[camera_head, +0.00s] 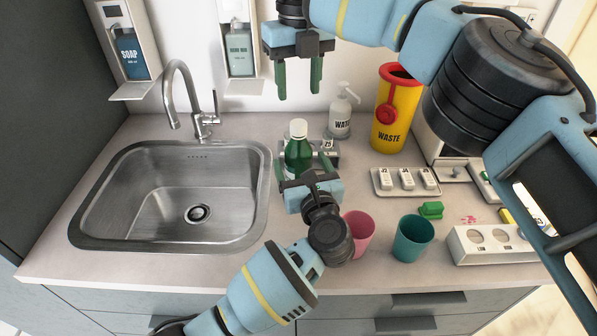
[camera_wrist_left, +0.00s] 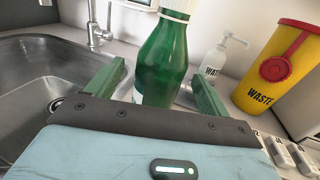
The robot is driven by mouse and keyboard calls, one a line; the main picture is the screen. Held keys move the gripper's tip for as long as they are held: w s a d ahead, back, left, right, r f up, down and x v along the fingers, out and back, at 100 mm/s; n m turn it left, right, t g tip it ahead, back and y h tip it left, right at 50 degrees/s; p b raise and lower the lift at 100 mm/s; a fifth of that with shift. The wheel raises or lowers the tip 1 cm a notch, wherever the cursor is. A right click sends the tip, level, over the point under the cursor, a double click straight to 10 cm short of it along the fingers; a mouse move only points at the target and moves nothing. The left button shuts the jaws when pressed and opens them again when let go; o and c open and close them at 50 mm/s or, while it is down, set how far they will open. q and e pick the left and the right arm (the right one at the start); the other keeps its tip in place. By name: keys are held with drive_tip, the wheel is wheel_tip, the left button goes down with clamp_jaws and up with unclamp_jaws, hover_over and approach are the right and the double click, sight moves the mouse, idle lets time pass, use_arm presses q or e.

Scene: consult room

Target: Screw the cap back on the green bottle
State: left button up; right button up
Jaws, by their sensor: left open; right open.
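The green bottle (camera_head: 298,153) stands upright on the counter to the right of the sink, with a white cap (camera_head: 298,128) at its top. I cannot tell whether the cap is screwed tight. In the left wrist view, the green bottle (camera_wrist_left: 163,60) stands between and beyond my fingers, its top cut off by the frame. My left gripper (camera_head: 304,166) is open, its fingers on either side of the bottle's lower body, not visibly closed on it. My right gripper (camera_head: 298,92) is open and empty, fingers pointing down, above and behind the cap.
A sink (camera_head: 180,205) lies left. A white pump bottle (camera_head: 340,115) and yellow waste bin (camera_head: 396,112) stand behind right. A small stand marked 25 (camera_head: 328,147) is beside the bottle.

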use_arm(q)
drive_tip(key=shift+x, duration=2.55)
